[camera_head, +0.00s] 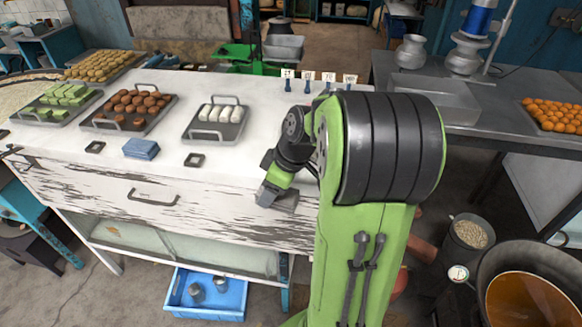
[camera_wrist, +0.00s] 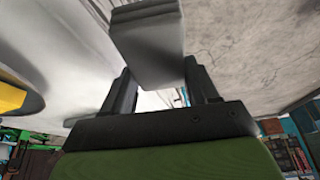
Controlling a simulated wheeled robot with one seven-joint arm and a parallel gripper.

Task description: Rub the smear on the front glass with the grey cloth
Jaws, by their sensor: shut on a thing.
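My gripper (camera_head: 273,191) is at the front edge of the white counter, right of its middle. In the wrist view its two dark fingers (camera_wrist: 160,78) are shut on the folded grey cloth (camera_wrist: 147,42), which sticks out beyond the fingertips. The cloth also shows in the head view as a grey piece (camera_head: 287,202) below the gripper. The front glass (camera_head: 180,250) is the long pane low in the counter's front, to the left of and below my gripper. A faint yellowish patch (camera_head: 113,230) shows at its upper left; I cannot tell if it is the smear.
A drawer handle (camera_head: 153,198) sticks out above the glass. A blue folded cloth (camera_head: 141,148) lies on the counter (camera_head: 75,165) near several trays of sweets. A blue crate (camera_head: 206,296) stands on the floor below. A pan of orange liquid (camera_head: 528,300) is at lower right.

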